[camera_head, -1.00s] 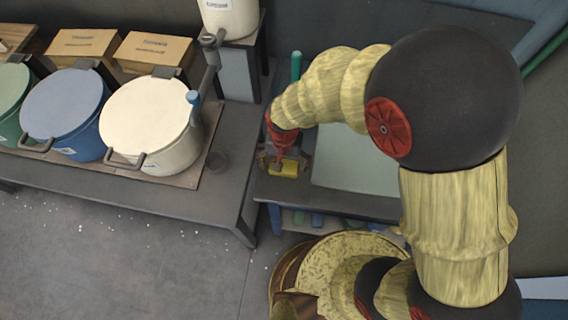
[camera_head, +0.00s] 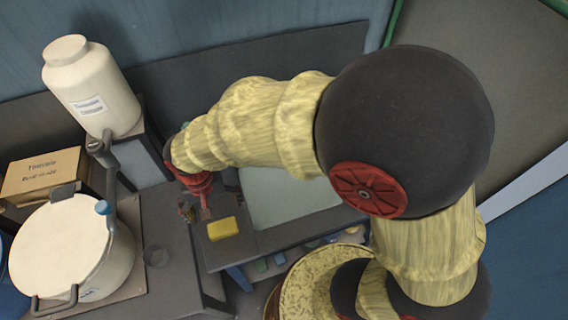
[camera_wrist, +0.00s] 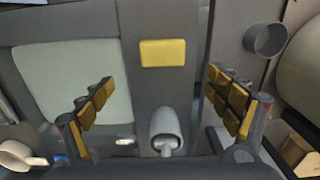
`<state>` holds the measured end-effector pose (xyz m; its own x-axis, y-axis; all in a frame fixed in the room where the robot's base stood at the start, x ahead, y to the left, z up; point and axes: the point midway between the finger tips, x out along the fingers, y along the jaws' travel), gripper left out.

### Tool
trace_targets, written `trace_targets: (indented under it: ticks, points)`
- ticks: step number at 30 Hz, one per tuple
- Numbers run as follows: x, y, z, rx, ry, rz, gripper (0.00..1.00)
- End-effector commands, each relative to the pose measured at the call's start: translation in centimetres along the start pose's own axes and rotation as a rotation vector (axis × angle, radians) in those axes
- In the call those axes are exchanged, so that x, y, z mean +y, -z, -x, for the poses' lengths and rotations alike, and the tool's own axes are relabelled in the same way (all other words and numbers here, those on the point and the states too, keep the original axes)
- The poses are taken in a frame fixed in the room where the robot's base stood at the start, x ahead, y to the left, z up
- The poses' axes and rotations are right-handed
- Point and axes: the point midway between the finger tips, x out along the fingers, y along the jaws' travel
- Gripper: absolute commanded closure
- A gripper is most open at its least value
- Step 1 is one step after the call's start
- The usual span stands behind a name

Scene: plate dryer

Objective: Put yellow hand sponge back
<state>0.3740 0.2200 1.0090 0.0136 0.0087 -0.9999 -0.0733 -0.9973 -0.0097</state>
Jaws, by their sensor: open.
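The yellow sponge (camera_head: 223,228) lies flat on a dark grey table (camera_head: 270,238), near its left front edge. In the wrist view the sponge (camera_wrist: 163,53) shows whole as a yellow rectangle, ahead of and between my fingers. My gripper (camera_head: 200,212) is just left of and behind the sponge in the head view. In the wrist view my gripper (camera_wrist: 162,82) has its two gold-padded fingers wide apart. Nothing is between the pads, and the fingers look clear of the sponge. My arm and wrist hide part of the table's back.
A pale green panel (camera_head: 290,195) covers much of the table right of the sponge. A grey cup-like object (camera_wrist: 165,125) shows between my fingers. Left, across a narrow gap, a bench holds a dark cup (camera_head: 156,257) and a large lidded bucket (camera_head: 62,250). A white jar (camera_head: 92,85) stands behind.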

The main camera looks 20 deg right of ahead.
Motion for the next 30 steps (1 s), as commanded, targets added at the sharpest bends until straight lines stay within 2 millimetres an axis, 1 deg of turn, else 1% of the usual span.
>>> trace_targets:
  ticks: [1, 2, 5, 6, 7, 9, 11, 12, 15, 18, 21, 25, 30]
  points:
    - [0.9, 0.6, 1.5, 0.021, 0.014, -0.005, 0.10]
    - [1.5, 0.8, 2.5, 0.034, 0.022, -0.003, 0.10]
    - [4.6, 1.6, 6.5, 0.091, 0.050, 0.002, 0.10]
    - [6.0, 1.7, 8.2, 0.118, 0.059, 0.006, 0.10]
    - [7.1, 1.7, 9.4, 0.139, 0.065, 0.009, 0.10]
    - [9.7, 1.4, 12.0, 0.187, 0.074, 0.017, 0.10]
    - [11.9, 0.9, 14.2, 0.233, 0.078, 0.023, 0.10]
    - [13.3, 0.4, 15.4, 0.262, 0.077, 0.029, 0.10]
    - [16.5, -1.2, 18.1, 0.334, 0.067, 0.040, 0.10]
    - [19.1, -2.9, 20.0, 0.394, 0.049, 0.051, 0.10]
    - [20.8, -4.4, 21.2, 0.439, 0.030, 0.061, 0.10]
    - [21.9, -5.5, 21.9, 0.471, 0.012, 0.071, 0.10]
    - [22.2, -5.8, 22.0, 0.477, 0.006, 0.075, 0.10]
